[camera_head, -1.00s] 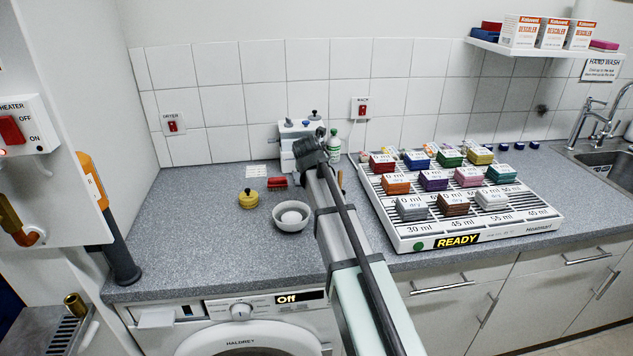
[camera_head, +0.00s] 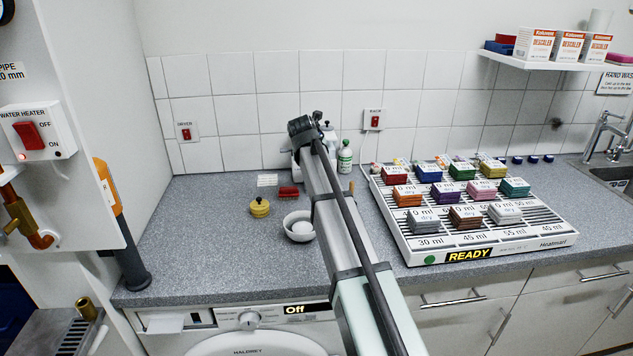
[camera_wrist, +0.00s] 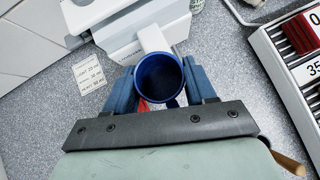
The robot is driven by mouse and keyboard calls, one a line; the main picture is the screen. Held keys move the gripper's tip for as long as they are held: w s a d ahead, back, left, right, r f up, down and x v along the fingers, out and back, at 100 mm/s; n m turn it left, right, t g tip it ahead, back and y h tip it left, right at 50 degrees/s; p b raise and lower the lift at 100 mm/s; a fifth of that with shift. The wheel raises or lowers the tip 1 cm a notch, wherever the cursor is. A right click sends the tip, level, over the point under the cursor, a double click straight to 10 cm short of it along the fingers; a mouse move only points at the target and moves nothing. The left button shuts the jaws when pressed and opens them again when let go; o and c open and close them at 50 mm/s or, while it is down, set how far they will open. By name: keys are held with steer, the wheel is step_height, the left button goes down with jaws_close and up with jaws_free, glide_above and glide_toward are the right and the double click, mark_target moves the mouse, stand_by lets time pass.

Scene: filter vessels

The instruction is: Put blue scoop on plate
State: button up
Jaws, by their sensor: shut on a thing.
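In the wrist view my gripper (camera_wrist: 160,92) is shut on a round, hollow blue scoop (camera_wrist: 160,80). I look down into its open mouth between the blue fingers. In the head view the end of my arm (camera_head: 303,128) is raised in front of the white device at the back of the counter. The fingers and scoop are hidden there. I cannot clearly make out a plate in either view.
A white rack (camera_head: 485,247) with coloured blocks stands right.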

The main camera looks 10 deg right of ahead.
step_height(320, 180, down, 10)
steer(key=shift+r, duration=0.2)
steer(key=w, duration=0.2)
steer(key=w+d, duration=0.1)
steer(key=w, duration=0.1)
steer(key=shift+w+d, duration=0.15)
steer(key=shift+s+f, duration=0.25)
steer(key=shift+f, duration=0.35)
steer(key=shift+f, duration=0.15)
steer(key=o, duration=1.1)
steer(key=v, duration=1.2)
